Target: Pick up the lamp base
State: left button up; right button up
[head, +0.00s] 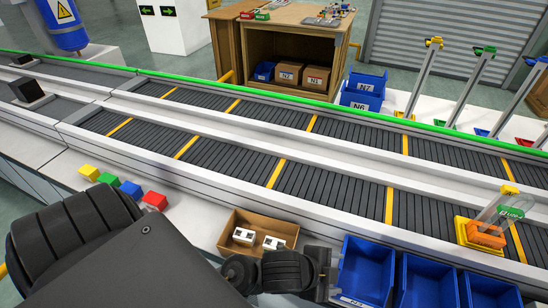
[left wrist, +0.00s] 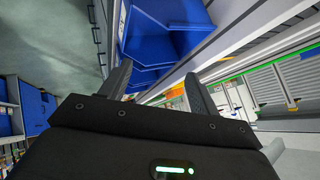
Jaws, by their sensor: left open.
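In the head view, an orange and yellow base (head: 482,234) with a clear tube lying tilted on it rests on the near conveyor at the right. Two small white blocks with dark tops (head: 258,240) lie in an open cardboard box (head: 231,219) at the near edge. I cannot tell for certain which of these is the lamp base. My left gripper (head: 326,272) is just right of the cardboard box, beside the blue bins. In the left wrist view my left gripper (left wrist: 158,88) is open, with nothing between its fingers. My right gripper is not in view.
Several blue bins (head: 366,268) line the near edge at the right. Yellow, green, blue and red blocks (head: 154,200) sit on the ledge at the left. Two dark conveyor lanes (head: 240,158) run across. A wooden cabinet (head: 270,40) stands behind.

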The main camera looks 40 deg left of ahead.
pick_arm(q)
jog(key=w+d+r+m+h, duration=0.1)
jog(key=d+r+m+h, duration=0.3)
jog(key=d+m, duration=0.4)
jog(key=m+g+y, duration=0.9)
jog(key=m+y, duration=0.1)
jog(key=m, duration=1.8)
send_near(274, 243)
jog(key=f, duration=0.5)
jog(key=shift+s+a+f+p, duration=0.1)
jog(key=shift+s+f+p, duration=0.1)
jog(key=shift+s+p, duration=0.2)
jog(key=shift+a+f+p, duration=0.15)
jog(key=shift+f+p, duration=0.3)
jog(key=f, duration=0.1)
jog(key=f+p, duration=0.1)
jog(key=f, duration=0.1)
jog(key=shift+s+a+f, duration=0.15)
jog(key=shift+a+f, duration=0.1)
jog(key=shift+a, duration=0.15)
jog(key=shift+f, duration=0.3)
